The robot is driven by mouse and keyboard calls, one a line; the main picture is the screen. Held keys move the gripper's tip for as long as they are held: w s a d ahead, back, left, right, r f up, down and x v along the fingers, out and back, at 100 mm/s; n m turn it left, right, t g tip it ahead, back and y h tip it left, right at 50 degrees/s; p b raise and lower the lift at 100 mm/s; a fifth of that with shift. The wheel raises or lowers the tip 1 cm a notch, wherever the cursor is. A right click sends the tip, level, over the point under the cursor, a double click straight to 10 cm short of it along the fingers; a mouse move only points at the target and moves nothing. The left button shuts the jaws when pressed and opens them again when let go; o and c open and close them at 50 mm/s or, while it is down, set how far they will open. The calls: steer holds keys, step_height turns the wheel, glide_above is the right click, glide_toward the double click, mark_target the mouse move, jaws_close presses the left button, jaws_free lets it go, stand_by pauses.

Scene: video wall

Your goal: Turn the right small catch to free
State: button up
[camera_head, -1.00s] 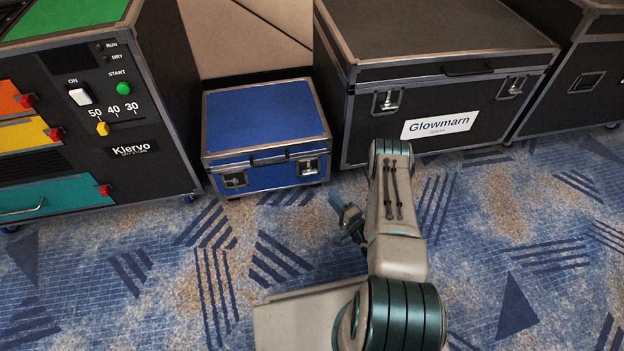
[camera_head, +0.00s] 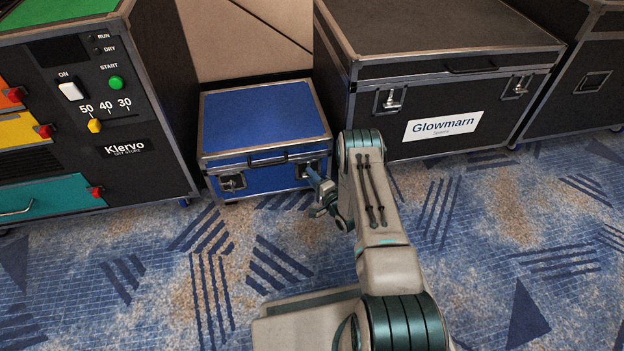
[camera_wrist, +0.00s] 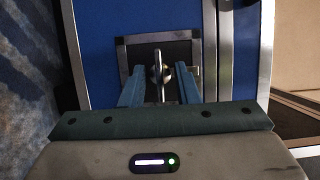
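The small blue case (camera_head: 262,118) stands on the carpet with two metal catches on its front. Its right catch (camera_head: 301,170) is partly covered by my gripper in the head view. In the wrist view this catch (camera_wrist: 158,62) has a dark plate in a grey frame and a thin metal turn piece that lies along the picture's vertical. My gripper (camera_wrist: 160,78) is open. Its two blue fingers lie left and right of the turn piece, with a gap on each side. In the head view my gripper (camera_head: 316,184) is at the case's front right. The left catch (camera_head: 232,182) is clear.
A large black Glowmarn case (camera_head: 400,100) stands close to the right of the blue case. The black Klervo cabinet (camera_head: 150,150) with coloured drawers stands close to the left. The patterned carpet (camera_head: 150,270) in front is free.

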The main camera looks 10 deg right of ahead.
jaws_close()
steer(key=shift+r+n, duration=0.1)
steer(key=shift+n, duration=0.2)
steer(key=n+g+h+p, duration=0.1)
steer(key=n+h, duration=0.1)
steer(key=n, duration=0.2)
steer(key=n+g+h+p, duration=0.1)
steer(key=n+h+p, duration=0.1)
steer(key=n, duration=0.2)
steer(key=n+g+h+p, duration=0.1)
steer(key=n+h, duration=0.2)
steer(key=n, duration=0.2)
steer(key=shift+a+r+p, duration=0.2)
steer(key=shift+a+p, duration=0.1)
steer(key=shift+p, duration=0.05)
stand_by(0.7)
